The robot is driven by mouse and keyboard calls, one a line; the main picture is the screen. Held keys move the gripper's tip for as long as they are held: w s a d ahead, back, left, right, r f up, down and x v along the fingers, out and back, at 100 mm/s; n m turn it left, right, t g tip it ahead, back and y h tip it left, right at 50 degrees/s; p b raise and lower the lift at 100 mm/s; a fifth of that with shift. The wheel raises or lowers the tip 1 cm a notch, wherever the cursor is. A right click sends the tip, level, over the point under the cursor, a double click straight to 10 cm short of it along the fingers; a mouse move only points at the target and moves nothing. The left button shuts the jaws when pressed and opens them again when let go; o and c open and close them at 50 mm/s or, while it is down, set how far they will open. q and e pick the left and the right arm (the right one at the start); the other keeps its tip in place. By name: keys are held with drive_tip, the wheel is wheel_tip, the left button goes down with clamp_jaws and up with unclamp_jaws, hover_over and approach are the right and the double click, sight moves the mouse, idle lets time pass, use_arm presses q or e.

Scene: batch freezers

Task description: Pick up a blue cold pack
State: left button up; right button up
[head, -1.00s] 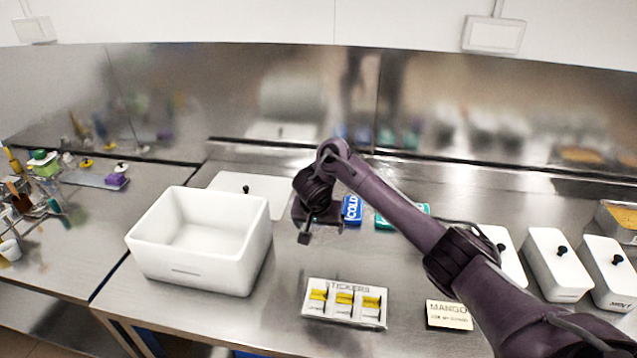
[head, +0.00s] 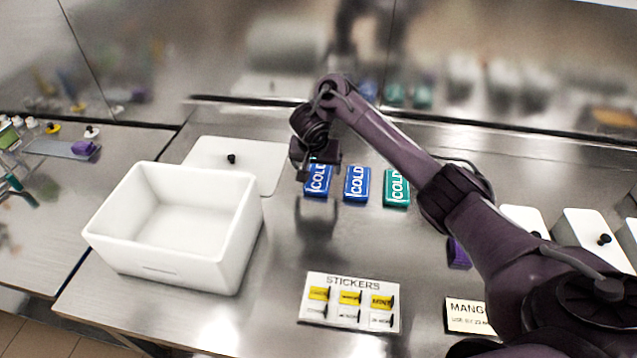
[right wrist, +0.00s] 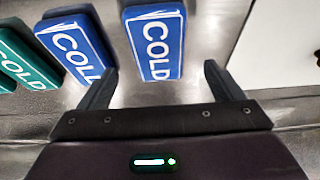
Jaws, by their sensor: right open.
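Two blue cold packs lie side by side on the steel counter in the head view, one at the left (head: 318,180) and one in the middle (head: 356,184). A green cold pack (head: 396,188) lies to their right. My right gripper (head: 302,172) is above the left blue pack and hides part of it. In the right wrist view my right gripper (right wrist: 155,80) is open and empty, with one blue pack (right wrist: 155,42) between and beyond its fingertips. The other blue pack (right wrist: 75,45) and the green pack (right wrist: 22,60) show at the left there. My left gripper is not in view.
An open white bin (head: 170,262) stands left of the packs, with a white lid (head: 265,160) flat behind it. A sticker sheet (head: 350,303) and a mango label (head: 467,316) lie in front. White lidded tubs (head: 590,232) stand at the right.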

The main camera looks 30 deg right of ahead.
sight(319, 175)
drive_tip(key=x, duration=0.4)
drive_tip(key=shift+s+b, duration=0.15)
drive_tip(key=shift+b, duration=0.15)
drive_tip(key=shift+d+f, duration=0.1)
drive_tip(key=shift+f, duration=0.15)
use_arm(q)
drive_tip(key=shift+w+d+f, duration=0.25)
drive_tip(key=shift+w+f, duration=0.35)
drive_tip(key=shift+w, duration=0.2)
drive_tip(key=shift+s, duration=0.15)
use_arm(e)
drive_tip(key=shift+c, duration=0.2)
drive_tip(key=shift+c, duration=1.3)
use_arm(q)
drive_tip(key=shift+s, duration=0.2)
use_arm(e)
drive_tip(key=c, duration=0.9)
drive_tip(key=shift+r, duration=0.1)
